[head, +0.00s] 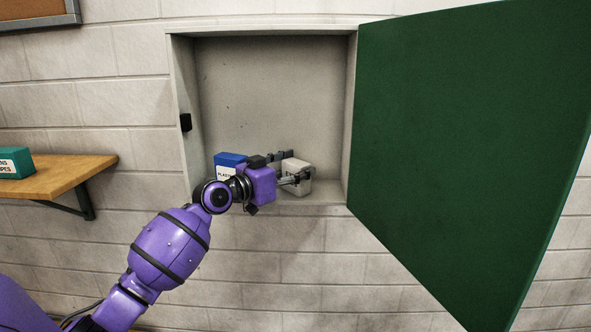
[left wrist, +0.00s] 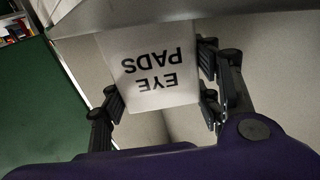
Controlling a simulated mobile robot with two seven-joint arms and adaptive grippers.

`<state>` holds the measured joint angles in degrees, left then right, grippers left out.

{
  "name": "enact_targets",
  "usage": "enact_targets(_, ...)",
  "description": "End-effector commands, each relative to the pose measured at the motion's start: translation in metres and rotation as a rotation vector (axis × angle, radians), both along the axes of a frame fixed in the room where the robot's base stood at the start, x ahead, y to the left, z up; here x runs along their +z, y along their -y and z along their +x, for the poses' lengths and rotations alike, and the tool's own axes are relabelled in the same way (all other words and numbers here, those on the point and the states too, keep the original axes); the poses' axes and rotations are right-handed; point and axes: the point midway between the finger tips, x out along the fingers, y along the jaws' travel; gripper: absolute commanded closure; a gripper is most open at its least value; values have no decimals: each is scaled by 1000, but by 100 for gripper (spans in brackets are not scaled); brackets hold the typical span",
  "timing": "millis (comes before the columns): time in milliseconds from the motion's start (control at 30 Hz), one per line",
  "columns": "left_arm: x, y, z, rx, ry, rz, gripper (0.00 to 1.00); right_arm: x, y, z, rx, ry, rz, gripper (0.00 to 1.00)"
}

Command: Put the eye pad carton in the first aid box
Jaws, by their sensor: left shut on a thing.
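The eye pad carton (head: 297,176) is a small white box with black lettering, inside the right half of the open wall-mounted first aid box (head: 270,75). In the left wrist view the carton (left wrist: 148,62) shows its "EYE PADS" face upside down between the two fingers. My left gripper (head: 287,168) reaches into the box from the left and is shut on the carton. The left gripper's fingers also show in the left wrist view (left wrist: 160,92). Whether the carton touches the box floor is hard to tell. My right gripper is in neither view.
A blue and white carton (head: 229,166) stands in the box left of my gripper, partly hidden by my arm. The green door (head: 455,130) hangs open to the right. A wooden shelf (head: 60,176) at left holds a teal carton (head: 15,163).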

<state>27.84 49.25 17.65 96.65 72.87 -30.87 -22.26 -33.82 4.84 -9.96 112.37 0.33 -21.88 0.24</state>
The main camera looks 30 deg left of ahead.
Motion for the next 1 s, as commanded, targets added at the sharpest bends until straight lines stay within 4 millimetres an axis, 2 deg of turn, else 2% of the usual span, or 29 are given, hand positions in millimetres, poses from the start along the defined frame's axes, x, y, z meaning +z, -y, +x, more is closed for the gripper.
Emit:
enact_targets(167, -1, 0, 0, 0, -1, 0, 68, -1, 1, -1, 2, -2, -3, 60)
enact_targets(200, -3, 0, 0, 0, -2, 0, 41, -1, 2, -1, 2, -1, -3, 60)
enact_targets(333, -1, 0, 0, 0, 0, 0, 24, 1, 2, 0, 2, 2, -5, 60)
enact_targets(733, 1, -1, -3, 1, 0, 1, 24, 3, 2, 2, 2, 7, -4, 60)
enact_targets(867, -2, -6, -19, 2, -4, 2, 24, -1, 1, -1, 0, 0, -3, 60)
enact_targets(1000, -5, -13, -48, 2, -7, 3, 24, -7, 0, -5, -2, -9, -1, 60)
